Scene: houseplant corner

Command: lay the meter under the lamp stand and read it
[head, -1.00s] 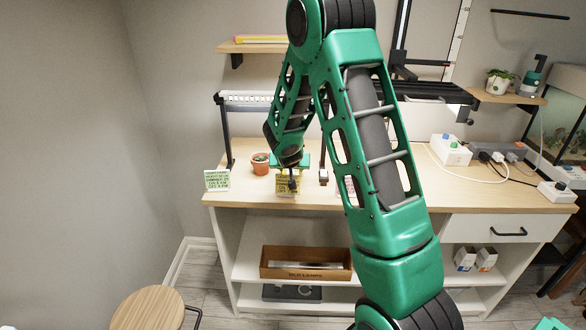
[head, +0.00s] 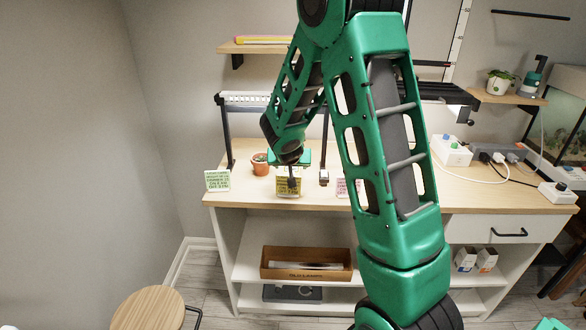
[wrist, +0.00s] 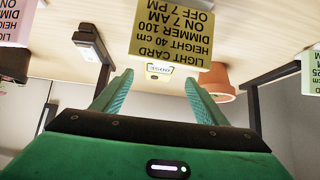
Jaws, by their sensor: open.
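The lamp stand, a white light bar (head: 260,98) on black posts (head: 229,145), stands on the bench. My gripper (head: 291,181) is low under the bar, behind a yellow light card (head: 289,188). In the wrist view, which is upside down, my gripper (wrist: 158,97) is open with its green fingers apart. Between them in the picture, beyond the tips, a small pale yellow block with a white face (wrist: 157,72) lies on the bench top; it looks like the meter. Its face is too small to read surely. In the head view my arm and the card hide it.
A potted cactus (head: 260,164) stands close left of my gripper. A green card (head: 217,180) and a pink card (head: 349,187) stand along the front edge. A white socket box (head: 452,150) and cables lie to the right. A wooden stool (head: 148,307) stands in front.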

